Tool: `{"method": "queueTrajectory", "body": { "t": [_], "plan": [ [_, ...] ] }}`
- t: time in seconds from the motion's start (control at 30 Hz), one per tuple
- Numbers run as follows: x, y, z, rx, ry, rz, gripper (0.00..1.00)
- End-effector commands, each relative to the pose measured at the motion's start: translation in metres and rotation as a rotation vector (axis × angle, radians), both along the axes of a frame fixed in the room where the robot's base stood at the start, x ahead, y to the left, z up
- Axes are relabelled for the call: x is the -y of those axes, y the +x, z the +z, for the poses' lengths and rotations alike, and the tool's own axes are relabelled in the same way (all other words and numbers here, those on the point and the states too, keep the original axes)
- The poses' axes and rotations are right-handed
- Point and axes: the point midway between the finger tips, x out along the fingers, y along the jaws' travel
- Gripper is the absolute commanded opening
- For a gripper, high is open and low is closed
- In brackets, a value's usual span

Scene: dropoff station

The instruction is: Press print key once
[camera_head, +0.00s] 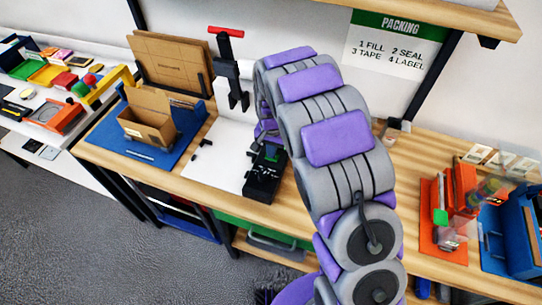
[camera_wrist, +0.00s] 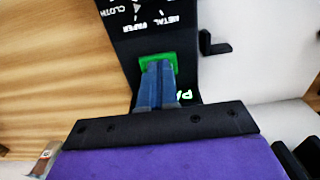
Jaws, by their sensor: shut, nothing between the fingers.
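In the wrist view the same black panel (camera_wrist: 125,62) has white lettering reading METAL, PAPER and CLOTH. A green key (camera_wrist: 173,58) is on it, beside green letters that are partly hidden. My gripper (camera_wrist: 158,68) is shut and empty, its blue-grey fingertips over the green key and covering much of it. I cannot tell whether the tips touch or press the key. In the head view my arm hides most of the gripper.
A black press with a red handle (camera_head: 226,32) stands behind the device. An open cardboard box (camera_head: 148,118) on a blue mat is to the left. Orange holders (camera_head: 440,218) are at the right. A small black bracket (camera_wrist: 212,43) lies near the panel.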

Motion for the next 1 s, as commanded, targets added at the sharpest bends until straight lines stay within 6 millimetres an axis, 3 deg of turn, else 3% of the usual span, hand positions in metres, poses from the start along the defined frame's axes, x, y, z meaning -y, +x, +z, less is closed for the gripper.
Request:
{"method": "queueTrajectory", "body": {
  "t": [0.33, 1.0],
  "plan": [
    [0.000, 0.000, 0.006, 0.000, 0.000, 0.000, 0.00],
    [0.000, 0.001, 0.054, 0.001, 0.001, 0.000, 0.00]
  ]
}}
